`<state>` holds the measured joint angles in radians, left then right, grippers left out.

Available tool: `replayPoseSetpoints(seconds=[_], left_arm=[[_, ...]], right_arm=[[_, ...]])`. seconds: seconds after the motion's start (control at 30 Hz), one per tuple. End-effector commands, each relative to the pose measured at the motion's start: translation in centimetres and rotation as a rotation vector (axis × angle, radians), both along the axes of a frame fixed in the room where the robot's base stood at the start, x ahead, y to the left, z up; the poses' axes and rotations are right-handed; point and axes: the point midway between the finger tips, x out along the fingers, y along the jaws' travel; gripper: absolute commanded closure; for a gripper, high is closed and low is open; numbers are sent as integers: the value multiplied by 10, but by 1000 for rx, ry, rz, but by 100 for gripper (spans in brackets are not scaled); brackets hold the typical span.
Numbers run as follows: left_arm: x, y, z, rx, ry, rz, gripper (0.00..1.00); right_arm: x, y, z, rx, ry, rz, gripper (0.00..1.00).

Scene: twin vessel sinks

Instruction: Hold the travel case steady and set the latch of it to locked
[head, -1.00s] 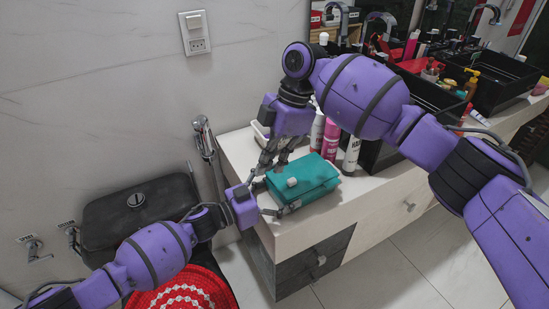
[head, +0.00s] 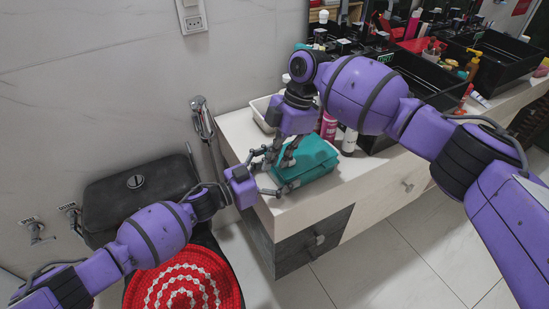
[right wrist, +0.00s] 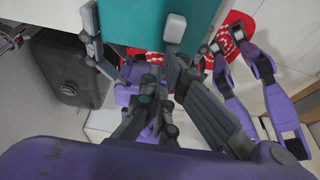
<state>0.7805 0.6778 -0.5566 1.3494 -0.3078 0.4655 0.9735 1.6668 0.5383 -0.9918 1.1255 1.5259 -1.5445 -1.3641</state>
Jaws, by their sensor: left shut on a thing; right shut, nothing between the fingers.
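The teal travel case (head: 310,163) sits near the left end of the white counter, and its side shows in the right wrist view (right wrist: 140,22). My left gripper (head: 268,174) is shut on the case at its left end. My right gripper (head: 286,161) is shut and empty, with its fingers down at the left part of the case top. The latch is hidden behind my right gripper in the head view. A pale rounded piece (right wrist: 174,27) against the teal in the right wrist view may be the latch; I cannot tell its setting or whether my fingers touch it.
A pink bottle (head: 329,125) and a white bottle (head: 349,140) stand close behind the case. A white tray (head: 262,112) is at the counter's back left. Black sinks (head: 427,92) are farther right.

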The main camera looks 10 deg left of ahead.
Motion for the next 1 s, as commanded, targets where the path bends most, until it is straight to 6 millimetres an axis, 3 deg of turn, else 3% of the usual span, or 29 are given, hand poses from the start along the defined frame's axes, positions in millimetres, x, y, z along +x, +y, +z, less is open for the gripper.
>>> replayPoseSetpoints(seconds=[0.3, 0.63, 0.77, 1.0], left_arm=[[0, 0, 0, -1, 0, -1, 45], [0, 1, 0, -1, 0, -1, 45], [0, 1, 0, -1, 0, -1, 45], [0, 1, 0, -1, 0, 0, 45]], right_arm=[[23, -29, -1, 0, 0, -4, 100], [25, -34, -1, -7, -3, -7, 100], [22, -29, -2, -6, -2, -4, 100], [-2, 4, 5, 5, 0, 2, 100]])
